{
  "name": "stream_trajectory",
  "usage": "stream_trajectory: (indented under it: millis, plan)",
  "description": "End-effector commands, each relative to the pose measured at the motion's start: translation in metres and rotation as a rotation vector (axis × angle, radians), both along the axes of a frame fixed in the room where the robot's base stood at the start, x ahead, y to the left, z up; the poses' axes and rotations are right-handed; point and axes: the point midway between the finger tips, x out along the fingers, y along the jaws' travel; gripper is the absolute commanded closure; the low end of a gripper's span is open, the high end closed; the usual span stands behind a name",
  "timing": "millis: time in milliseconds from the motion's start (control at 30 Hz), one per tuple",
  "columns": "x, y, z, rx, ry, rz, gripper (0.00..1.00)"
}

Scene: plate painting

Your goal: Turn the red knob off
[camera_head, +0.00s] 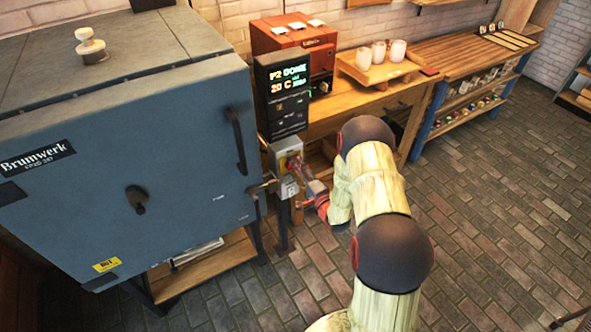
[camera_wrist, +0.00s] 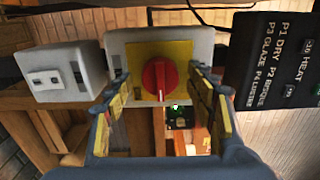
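The red knob (camera_wrist: 158,79) sits on a yellow plate (camera_wrist: 178,52) on the front of a light grey switch box (camera_wrist: 118,43). A pale line on the knob runs up and down in the wrist view. In the head view the switch box (camera_head: 284,150) is under the black control panel, beside the blue kiln. My gripper (camera_wrist: 160,100) is open in the wrist view, its two fingers on either side of the knob with gaps between. In the head view my gripper (camera_head: 302,172) is close in front of the box, and the knob cannot be made out clearly.
The blue kiln (camera_head: 120,150) with its handle stands left. The black control panel (camera_head: 283,95) is above the switch box. A grey socket box (camera_wrist: 54,72) is beside it. A wooden bench (camera_head: 345,108) with cups (camera_head: 397,50) stands behind. The brick floor (camera_head: 500,190) at right is clear.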

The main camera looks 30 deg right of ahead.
Motion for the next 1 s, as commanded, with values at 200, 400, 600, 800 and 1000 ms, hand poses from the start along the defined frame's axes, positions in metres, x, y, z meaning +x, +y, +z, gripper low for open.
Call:
stream_trajectory:
  millis: [200,400,600,800,1000]
  plan:
    - [-0.0002,-0.0001,0.0000,0.000,0.000,0.000,0.58]
    - [-0.0003,-0.0002,0.0000,0.000,0.000,0.000,0.70]
    - [-0.0003,-0.0002,-0.0001,0.000,0.000,0.000,0.81]
    - [-0.0003,-0.0002,-0.0002,-0.001,0.000,0.000,0.89]
    - [-0.0002,-0.0002,-0.0002,-0.027,-0.001,0.000,0.89]
